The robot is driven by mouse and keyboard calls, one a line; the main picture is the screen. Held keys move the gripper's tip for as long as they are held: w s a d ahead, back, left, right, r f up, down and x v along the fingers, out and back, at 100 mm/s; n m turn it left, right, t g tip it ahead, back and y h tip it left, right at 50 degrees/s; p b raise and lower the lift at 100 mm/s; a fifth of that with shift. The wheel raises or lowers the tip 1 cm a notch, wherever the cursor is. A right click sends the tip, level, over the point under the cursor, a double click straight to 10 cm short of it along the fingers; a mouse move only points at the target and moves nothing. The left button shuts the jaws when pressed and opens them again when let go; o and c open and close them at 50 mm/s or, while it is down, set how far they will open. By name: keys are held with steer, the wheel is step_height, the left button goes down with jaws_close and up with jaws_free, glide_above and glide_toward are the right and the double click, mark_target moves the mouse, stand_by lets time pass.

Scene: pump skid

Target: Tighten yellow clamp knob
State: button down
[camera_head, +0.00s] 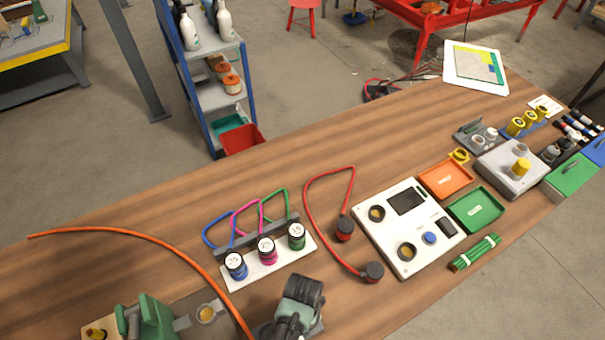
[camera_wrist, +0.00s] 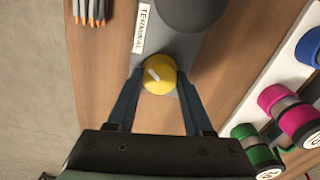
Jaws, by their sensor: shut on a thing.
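The yellow clamp knob (camera_wrist: 160,76) is round with a pale mark on its top and shows in the middle of the wrist view. It sits on a grey plate (camera_wrist: 182,48) beside a white label reading TERMINAL (camera_wrist: 144,26). My gripper (camera_wrist: 159,83) has one dark finger on each side of the knob and is shut on it. In the head view my arm's end (camera_head: 297,305) is at the bottom middle and hides the knob and the fingertips.
Blue, magenta and green spools (camera_head: 267,251) stand close by on a white base. An orange cable (camera_head: 170,243) arcs across the bench at left. A white instrument panel (camera_head: 402,264) and red lead (camera_head: 312,216) lie to the right. Orange-tipped cables (camera_wrist: 90,12) show at top left of the wrist view.

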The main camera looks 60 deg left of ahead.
steer(key=shift+w+m, duration=0.1)
steer(key=shift+m, duration=0.7)
steer(key=shift+c, duration=1.4)
jaws_free()
steer(key=shift+r, duration=0.15)
step_height(320, 180, up, 13)
